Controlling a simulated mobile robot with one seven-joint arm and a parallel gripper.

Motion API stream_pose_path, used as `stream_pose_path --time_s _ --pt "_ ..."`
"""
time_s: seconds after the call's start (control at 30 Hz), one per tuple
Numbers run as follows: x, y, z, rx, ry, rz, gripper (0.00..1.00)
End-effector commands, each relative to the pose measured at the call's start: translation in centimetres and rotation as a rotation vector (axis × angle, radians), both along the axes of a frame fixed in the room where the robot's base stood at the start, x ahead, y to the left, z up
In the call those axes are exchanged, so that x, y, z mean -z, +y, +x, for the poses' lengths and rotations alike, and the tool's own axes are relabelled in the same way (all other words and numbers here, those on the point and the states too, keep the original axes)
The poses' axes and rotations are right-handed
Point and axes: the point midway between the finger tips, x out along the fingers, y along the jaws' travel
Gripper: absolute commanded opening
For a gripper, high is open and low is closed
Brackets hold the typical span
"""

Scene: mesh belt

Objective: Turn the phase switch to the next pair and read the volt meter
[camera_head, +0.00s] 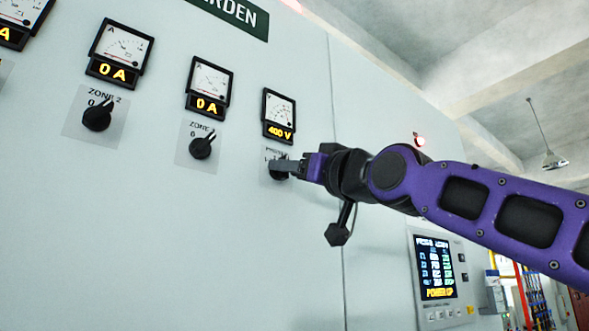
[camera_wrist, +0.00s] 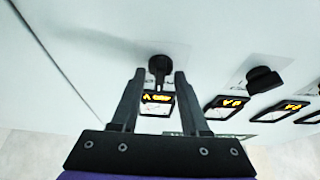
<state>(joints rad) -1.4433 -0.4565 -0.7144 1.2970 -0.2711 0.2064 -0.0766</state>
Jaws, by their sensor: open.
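The phase switch (camera_head: 279,171) is a black rotary knob on a pale plate, low on the right of the cabinet's meter row, partly hidden by my gripper. In the wrist view the phase switch (camera_wrist: 159,68) stands at the fingertips. My gripper (camera_head: 285,166) is open; in the wrist view its fingers (camera_wrist: 159,76) are spread on either side of the knob, with a gap visible. I cannot tell if either finger touches it. The volt meter (camera_head: 279,115) above the switch shows 400 V on its lit display. It also shows upside down in the wrist view (camera_wrist: 157,103).
Ammeters reading 0 A (camera_head: 209,88) (camera_head: 120,55) sit left of the volt meter. Below them are the zone knobs (camera_head: 201,147) (camera_head: 97,117). A lit screen (camera_head: 436,268) is at lower right. A red lamp (camera_head: 419,140) is on the cabinet.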

Motion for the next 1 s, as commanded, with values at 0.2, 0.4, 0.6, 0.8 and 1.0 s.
stream_pose_path --time_s 0.2,0.4,0.6,0.8,1.0 --pt "0.8 -0.9 -1.0 0.002 0.001 0.002 0.45" --pt "2.4 -3.0 -4.0 0.004 0.000 0.002 0.45" --pt "4.2 -5.5 -7.8 0.003 -0.001 0.002 0.45" --pt "5.7 -7.6 -11.1 0.002 0.000 0.001 0.45" --pt "6.5 -8.8 -12.9 0.001 0.000 0.000 0.45"
